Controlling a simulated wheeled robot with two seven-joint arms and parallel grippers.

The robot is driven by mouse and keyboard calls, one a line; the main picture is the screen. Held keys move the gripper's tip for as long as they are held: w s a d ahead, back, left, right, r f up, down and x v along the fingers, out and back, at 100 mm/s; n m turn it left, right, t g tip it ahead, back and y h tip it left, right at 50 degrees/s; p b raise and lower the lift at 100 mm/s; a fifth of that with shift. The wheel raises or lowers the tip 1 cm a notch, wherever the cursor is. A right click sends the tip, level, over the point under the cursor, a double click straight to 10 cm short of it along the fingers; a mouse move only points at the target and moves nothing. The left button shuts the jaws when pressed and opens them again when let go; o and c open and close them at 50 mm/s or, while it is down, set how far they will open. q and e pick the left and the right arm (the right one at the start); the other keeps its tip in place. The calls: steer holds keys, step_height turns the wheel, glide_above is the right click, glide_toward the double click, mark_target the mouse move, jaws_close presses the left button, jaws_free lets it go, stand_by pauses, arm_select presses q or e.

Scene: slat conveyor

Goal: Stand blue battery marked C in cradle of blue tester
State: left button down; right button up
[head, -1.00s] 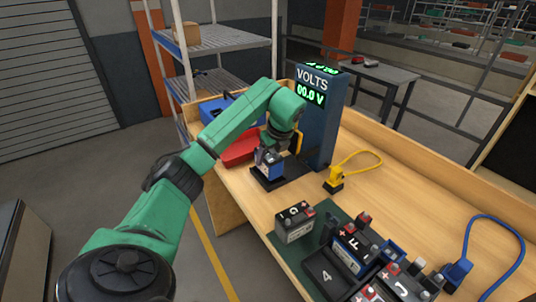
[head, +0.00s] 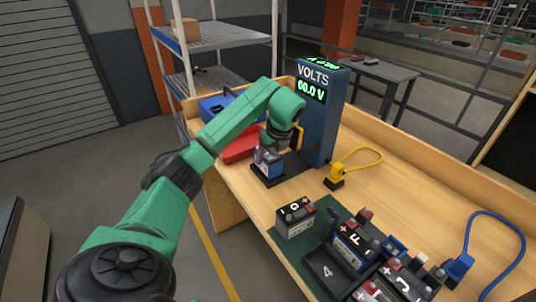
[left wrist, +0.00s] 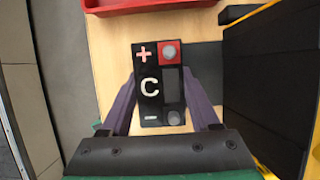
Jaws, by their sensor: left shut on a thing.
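The blue battery marked C (head: 269,165) is upright, black-topped with a red and a grey terminal; its C shows in the left wrist view (left wrist: 150,87). My left gripper (head: 268,156) is shut on it from above, one finger on each side in the left wrist view (left wrist: 161,103). The battery is at the dark base of the blue tester (head: 318,125), over its cradle (head: 292,166). The cradle is partly hidden by the battery and arm; I cannot tell if the battery rests on its floor. The tester's green display is lit. My right gripper is not in view.
A yellow plug with cable (head: 335,178) lies right of the tester. A battery marked G (head: 295,218) and several others stand in front on a green mat (head: 333,211) and dark tray (head: 322,272). A red bin (head: 238,148) and blue case (head: 214,107) are behind the arm.

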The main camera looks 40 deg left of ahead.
arm_select(q)
steer(key=shift+f+b, duration=0.45)
steer(key=shift+f, duration=0.4)
steer(key=shift+c, duration=0.2)
jaws_free()
steer(key=shift+d+r, duration=0.15)
steer(key=shift+r, duration=0.15)
steer(key=v, duration=0.5)
steer(key=shift+r, duration=0.3)
steer(key=p+v, duration=0.4)
steer(key=v, duration=0.4)
steer(key=shift+s+d, duration=0.2)
steer(key=shift+s, duration=0.05)
